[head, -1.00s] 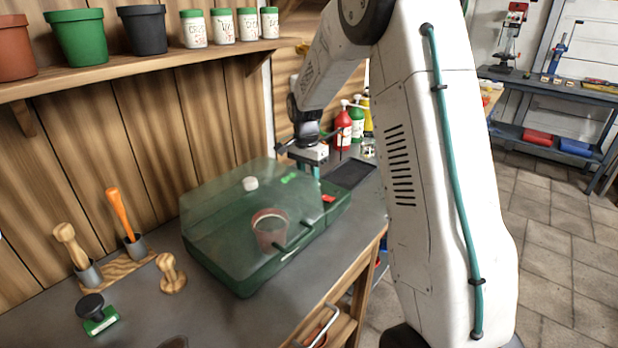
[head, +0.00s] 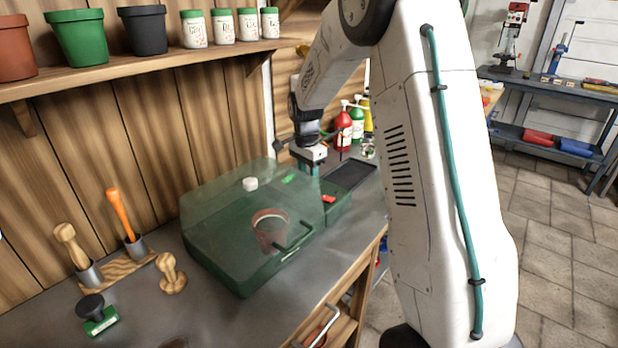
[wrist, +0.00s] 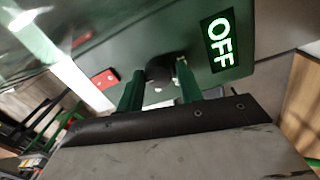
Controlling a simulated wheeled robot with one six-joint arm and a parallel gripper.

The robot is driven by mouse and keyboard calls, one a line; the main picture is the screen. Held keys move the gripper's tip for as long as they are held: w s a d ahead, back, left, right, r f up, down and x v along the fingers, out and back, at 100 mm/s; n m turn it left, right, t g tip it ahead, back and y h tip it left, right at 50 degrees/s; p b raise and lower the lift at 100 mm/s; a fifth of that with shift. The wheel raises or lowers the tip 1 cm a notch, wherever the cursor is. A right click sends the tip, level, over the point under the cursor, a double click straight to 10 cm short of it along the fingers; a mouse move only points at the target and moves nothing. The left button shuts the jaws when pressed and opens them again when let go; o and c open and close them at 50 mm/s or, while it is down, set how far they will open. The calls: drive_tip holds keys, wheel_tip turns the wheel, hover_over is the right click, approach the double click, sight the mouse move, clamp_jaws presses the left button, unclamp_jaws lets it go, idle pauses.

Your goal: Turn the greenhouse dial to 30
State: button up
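The greenhouse (head: 225,255) is a green box with a clear lid, standing on the bench. Its dial (wrist: 160,69) is a small dark round knob on the green front panel in the wrist view. A lit display (wrist: 219,43) beside it reads OFF in green letters. My gripper (wrist: 160,70) has its two green fingers on either side of the dial, with what look like narrow gaps, so it appears open. Contact is hard to judge. In the head view my gripper (head: 308,170) points down at the greenhouse's right end and hides the dial.
A red switch (head: 329,199) sits close to my gripper and also shows in the wrist view (wrist: 105,78). A terracotta pot (head: 270,232) is under the lid. A dark tray (head: 350,174) lies behind, with bottles (head: 343,130) beyond. Wooden tools (head: 72,245) stand at left.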

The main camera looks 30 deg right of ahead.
drive_tip(key=shift+o, duration=1.1)
drive_tip(key=shift+w+r, duration=0.2)
drive_tip(key=shift+r, duration=3.7)
drive_tip(key=s+a+r+n, duration=0.1)
drive_tip(key=s+a+r, duration=0.1)
drive_tip(key=s+a+r+n, duration=0.1)
drive_tip(key=s+r, duration=0.1)
drive_tip(key=s, duration=0.1)
drive_tip(key=s+a+r+n, duration=0.1)
drive_tip(key=s+a+r, duration=0.1)
drive_tip(key=shift+s+a+r+n+t, duration=0.3)
drive_tip(key=shift+s+r+n, duration=0.05)
drive_tip(key=shift+n, duration=0.05)
drive_tip(key=s+a+n, duration=0.3)
drive_tip(key=s+n, duration=0.1)
drive_tip(key=s, duration=0.5)
drive_tip(key=s+a+n, duration=0.3)
drive_tip(key=s+n, duration=0.1)
drive_tip(key=s, duration=0.6)
drive_tip(key=s+a+n+t, duration=0.1)
drive_tip(key=s+a+n, duration=0.3)
drive_tip(key=s, duration=0.6)
drive_tip(key=shift+s+r+n, duration=0.2)
drive_tip(key=shift+r+n, duration=0.25)
drive_tip(key=shift+n, duration=0.05)
drive_tip(key=shift+a, duration=0.1)
